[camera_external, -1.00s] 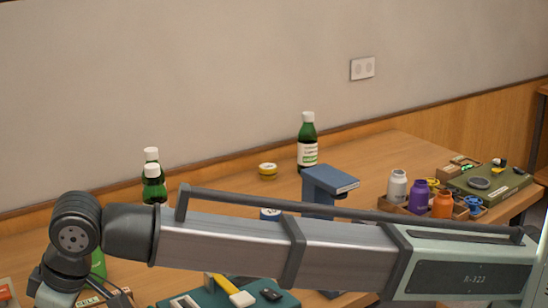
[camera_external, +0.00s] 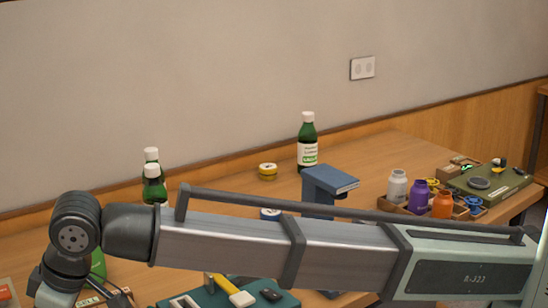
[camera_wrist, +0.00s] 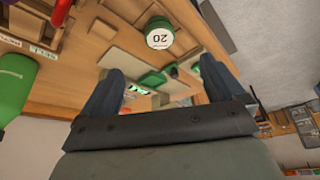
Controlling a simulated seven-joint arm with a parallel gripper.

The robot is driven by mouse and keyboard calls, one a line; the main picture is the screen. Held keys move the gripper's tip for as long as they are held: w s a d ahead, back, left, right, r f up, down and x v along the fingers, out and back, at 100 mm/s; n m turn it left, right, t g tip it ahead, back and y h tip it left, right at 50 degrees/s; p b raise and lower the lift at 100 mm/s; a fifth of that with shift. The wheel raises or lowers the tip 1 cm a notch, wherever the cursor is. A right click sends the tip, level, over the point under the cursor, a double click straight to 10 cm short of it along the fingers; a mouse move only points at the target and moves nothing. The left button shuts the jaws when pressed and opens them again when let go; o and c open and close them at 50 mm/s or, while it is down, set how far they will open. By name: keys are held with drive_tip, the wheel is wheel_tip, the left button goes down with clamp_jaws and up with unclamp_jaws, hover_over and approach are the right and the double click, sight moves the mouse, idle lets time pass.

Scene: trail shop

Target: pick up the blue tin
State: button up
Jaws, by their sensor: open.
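A small round blue tin (camera_external: 270,213) with a pale top shows just above my arm in the external view. My arm hides its lower part. I cannot make out a blue tin in the wrist view. My gripper (camera_wrist: 162,78) is open and empty in the wrist view, with its two dark fingers spread apart. In the external view my wrist is at the lower left, away from the tin, and the fingertips are not visible.
A yellow tin (camera_external: 267,171) and a green bottle (camera_external: 307,143) stand behind. A blue box-like stand (camera_external: 330,180) is right of the blue tin. Jars stand in a wooden tray (camera_external: 399,209) at the right.

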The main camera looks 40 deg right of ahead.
drive_tip(key=w+d+n+h, duration=0.1)
drive_tip(key=w+d, duration=1.1)
drive_tip(key=w, duration=0.2)
drive_tip(key=n+g+h, duration=0.3)
drive_tip(key=n, duration=0.1)
hover_over(271, 211)
drive_tip(key=f, duration=0.8)
drive_tip(key=shift+w+d, duration=0.15)
drive_tip(key=shift+d, duration=0.1)
drive_tip(key=shift+a+f, duration=0.2)
drive_tip(key=shift+f, duration=2.45)
drive_tip(key=shift+c, duration=0.4)
drive_tip(key=c, duration=1)
